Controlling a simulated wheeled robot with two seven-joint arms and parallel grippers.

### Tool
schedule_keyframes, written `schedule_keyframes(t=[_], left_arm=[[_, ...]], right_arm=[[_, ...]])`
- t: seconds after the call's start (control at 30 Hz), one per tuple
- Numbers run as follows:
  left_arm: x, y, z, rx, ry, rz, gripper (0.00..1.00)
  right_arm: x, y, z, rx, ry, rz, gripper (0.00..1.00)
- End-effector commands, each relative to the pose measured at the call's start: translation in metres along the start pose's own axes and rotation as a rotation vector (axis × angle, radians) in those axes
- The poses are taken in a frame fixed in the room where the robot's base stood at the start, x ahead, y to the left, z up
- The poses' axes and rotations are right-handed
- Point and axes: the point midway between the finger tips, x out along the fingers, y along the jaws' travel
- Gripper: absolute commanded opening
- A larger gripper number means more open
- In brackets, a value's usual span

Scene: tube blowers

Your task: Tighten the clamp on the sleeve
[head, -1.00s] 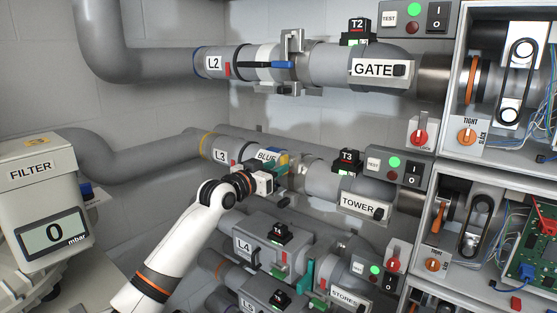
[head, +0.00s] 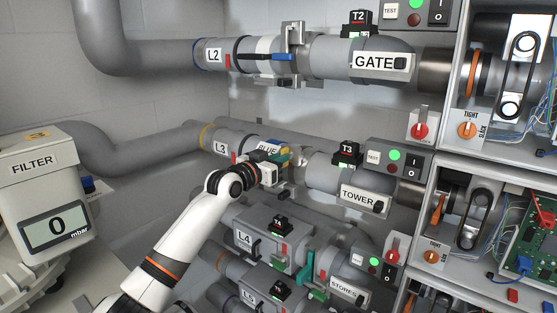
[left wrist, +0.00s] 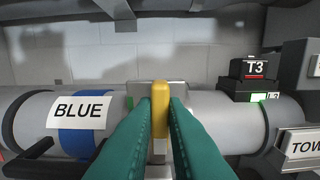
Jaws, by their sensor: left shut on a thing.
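The L3 pipe's sleeve has a blue band labelled BLUE (head: 268,148), which also shows in the left wrist view (left wrist: 72,143). To the right of the label is a metal clamp with a yellow lever (left wrist: 160,105). In the left wrist view the lever stands upright between the two teal fingers of my left gripper (left wrist: 160,110), which is shut on it. In the head view my left gripper (head: 281,161) reaches the pipe from below left and hides much of the clamp. How tight the clamp sits cannot be told. My right gripper is not in view.
The L2 pipe (head: 215,56) with its own clamp runs above, and the L4 unit (head: 243,240) lies below. The T3 box (head: 347,151) and TOWER label (head: 357,196) are to the right. Open-fronted cabinets stand far right. The FILTER unit (head: 32,167) is at the left.

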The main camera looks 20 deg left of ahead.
Motion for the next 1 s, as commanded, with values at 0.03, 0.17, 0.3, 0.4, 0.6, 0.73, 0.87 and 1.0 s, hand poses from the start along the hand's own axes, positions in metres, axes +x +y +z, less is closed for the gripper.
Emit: schedule_keyframes(t=[0.03, 0.17, 0.3, 0.4, 0.6, 0.73, 0.87, 1.0], left_arm=[[0.000, 0.000, -0.001, 0.011, 0.000, 0.000, 0.00], [0.000, 0.000, -0.002, 0.057, 0.000, 0.001, 0.00], [0.000, 0.000, -0.002, 0.142, -0.001, 0.002, 0.00], [0.000, -0.001, -0.002, 0.222, -0.001, 0.002, 0.00], [0.000, -0.002, -0.001, 0.409, -0.001, 0.001, 0.00], [0.000, -0.002, 0.000, 0.532, -0.001, 0.001, 0.00], [0.000, -0.003, 0.000, 0.656, 0.001, 0.001, 0.00], [0.000, -0.003, 0.001, 0.788, 0.001, 0.000, 0.00]], right_arm=[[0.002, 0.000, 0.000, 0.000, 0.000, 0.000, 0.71], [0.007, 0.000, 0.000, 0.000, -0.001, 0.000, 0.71], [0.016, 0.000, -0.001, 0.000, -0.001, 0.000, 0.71], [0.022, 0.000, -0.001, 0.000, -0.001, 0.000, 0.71], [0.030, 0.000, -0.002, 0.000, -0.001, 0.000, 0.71], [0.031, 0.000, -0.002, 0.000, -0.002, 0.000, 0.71], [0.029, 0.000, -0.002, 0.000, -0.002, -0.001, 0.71], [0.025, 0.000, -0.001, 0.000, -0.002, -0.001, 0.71]])
